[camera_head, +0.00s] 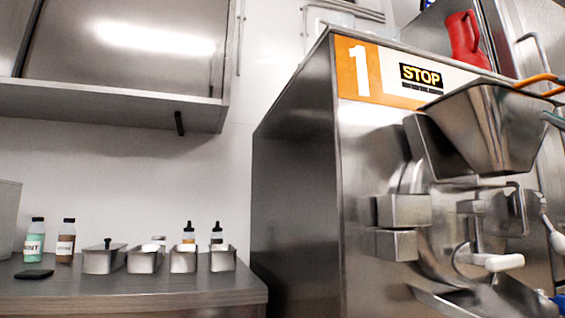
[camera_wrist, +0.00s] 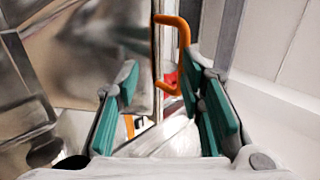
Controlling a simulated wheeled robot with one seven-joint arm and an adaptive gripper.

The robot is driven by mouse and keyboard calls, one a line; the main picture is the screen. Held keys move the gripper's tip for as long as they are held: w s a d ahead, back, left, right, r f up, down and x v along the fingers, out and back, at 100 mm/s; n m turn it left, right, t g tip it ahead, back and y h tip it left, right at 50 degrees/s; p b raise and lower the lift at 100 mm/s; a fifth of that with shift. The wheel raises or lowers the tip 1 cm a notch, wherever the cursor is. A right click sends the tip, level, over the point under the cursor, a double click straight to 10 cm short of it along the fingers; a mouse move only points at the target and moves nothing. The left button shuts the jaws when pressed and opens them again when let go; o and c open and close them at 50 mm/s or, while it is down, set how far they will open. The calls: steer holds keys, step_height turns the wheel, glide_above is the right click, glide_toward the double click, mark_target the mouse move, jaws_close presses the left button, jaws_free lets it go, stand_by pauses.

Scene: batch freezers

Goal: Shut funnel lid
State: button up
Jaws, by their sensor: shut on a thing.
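The steel funnel (camera_head: 490,125) sits at the upper front of the batch freezer marked 1. An orange handle (camera_head: 537,79) shows at its upper right edge. Teal finger pads of my gripper (camera_head: 555,118) show at the right picture edge, beside the funnel; most of the gripper is cut off. In the wrist view, the orange handle (camera_wrist: 183,32) stands at the edge of a shiny metal panel, apparently the funnel lid (camera_wrist: 110,45). My gripper (camera_wrist: 160,90) is shut on the lid handle, its teal pads either side; the exact contact is unclear.
The freezer (camera_head: 295,170) has a protruding block (camera_head: 403,210) and a white-handled lever (camera_head: 497,262) below the funnel. A red jug (camera_head: 464,40) stands on top. A counter (camera_head: 130,295) at left holds bottles and several metal pans.

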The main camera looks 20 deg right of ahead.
steer(key=v, duration=1)
steer(key=shift+s, duration=0.1)
